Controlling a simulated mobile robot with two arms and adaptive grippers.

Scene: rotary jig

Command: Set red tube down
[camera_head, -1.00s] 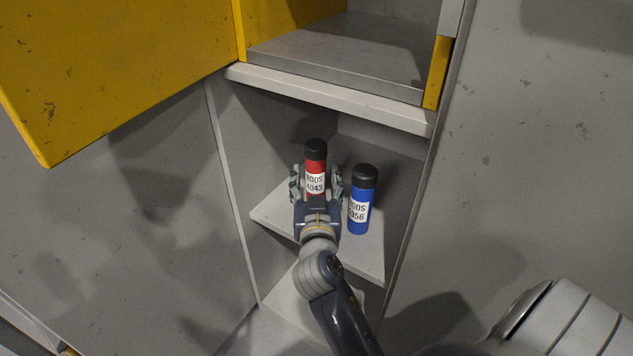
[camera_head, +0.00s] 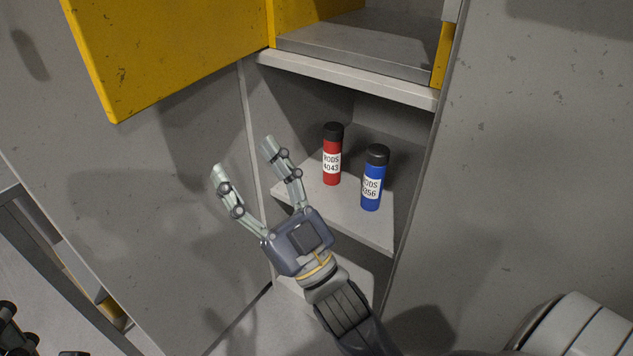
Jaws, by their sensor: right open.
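The red tube (camera_head: 332,172) with a black cap and a white label reading RODS 4043 stands upright on the shelf (camera_head: 345,210) inside the grey cabinet niche. A blue tube (camera_head: 371,190) with a black cap stands upright beside it, to its right and a little nearer. My right gripper (camera_head: 243,157) is open and empty, with its two fingers spread apart. It is to the left of the red tube and clear of it.
A yellow cabinet door (camera_head: 170,50) stands open at the upper left. An empty upper compartment (camera_head: 365,45) lies above the tubes, with a ledge (camera_head: 350,80) between. Grey panels flank the niche. A lower shelf shows partly behind my right arm.

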